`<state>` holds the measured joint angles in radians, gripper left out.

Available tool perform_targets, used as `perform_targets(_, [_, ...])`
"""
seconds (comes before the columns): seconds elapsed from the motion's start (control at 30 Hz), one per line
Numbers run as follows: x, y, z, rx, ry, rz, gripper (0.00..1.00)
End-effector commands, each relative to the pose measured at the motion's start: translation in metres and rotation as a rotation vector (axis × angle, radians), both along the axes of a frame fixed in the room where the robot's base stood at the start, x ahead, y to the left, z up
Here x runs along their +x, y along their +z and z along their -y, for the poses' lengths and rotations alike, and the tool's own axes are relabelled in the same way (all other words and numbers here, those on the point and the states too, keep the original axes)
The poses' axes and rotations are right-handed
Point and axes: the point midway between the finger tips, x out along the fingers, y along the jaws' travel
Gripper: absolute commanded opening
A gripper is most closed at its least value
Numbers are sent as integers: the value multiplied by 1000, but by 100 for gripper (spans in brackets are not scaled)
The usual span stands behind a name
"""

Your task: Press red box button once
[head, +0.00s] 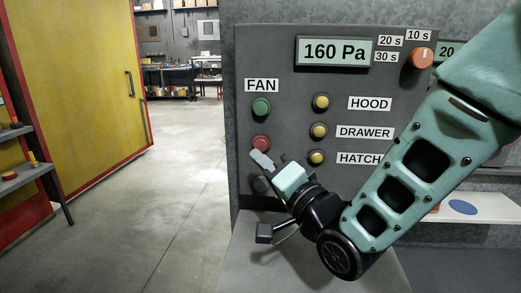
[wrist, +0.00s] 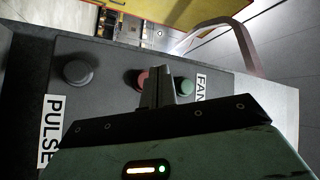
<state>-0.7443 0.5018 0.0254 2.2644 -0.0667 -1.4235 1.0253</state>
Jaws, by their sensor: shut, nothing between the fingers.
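The red button (head: 261,144) sits on the grey control box (head: 300,100) under the green button (head: 261,107) and the FAN label. In the wrist view the red button (wrist: 142,76) shows partly behind my gripper's fingers, with the green button (wrist: 186,87) to their right. My gripper (head: 261,159) is shut and empty. Its fingertips overlap the lower edge of the red button in the head view. In the wrist view my gripper (wrist: 158,78) lies between the red and green buttons. I cannot tell whether the fingertips touch the red button.
A grey button (wrist: 77,70) beside the PULSE label is near my fingers. Yellow buttons (head: 319,131) for hood, drawer and hatch line the box's middle. An orange knob (head: 422,58) and a 160 Pa display (head: 334,51) are above. Open floor (head: 165,180) lies left.

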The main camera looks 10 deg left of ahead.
Motion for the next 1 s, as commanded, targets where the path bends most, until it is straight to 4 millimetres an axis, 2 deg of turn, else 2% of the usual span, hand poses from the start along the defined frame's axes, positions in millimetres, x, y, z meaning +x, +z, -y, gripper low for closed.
perform_targets(0.3, [-24, 0, 1, 1, 1, 1, 0])
perform_targets(1.0, [-24, -1, 2, -19, -5, -6, 0])
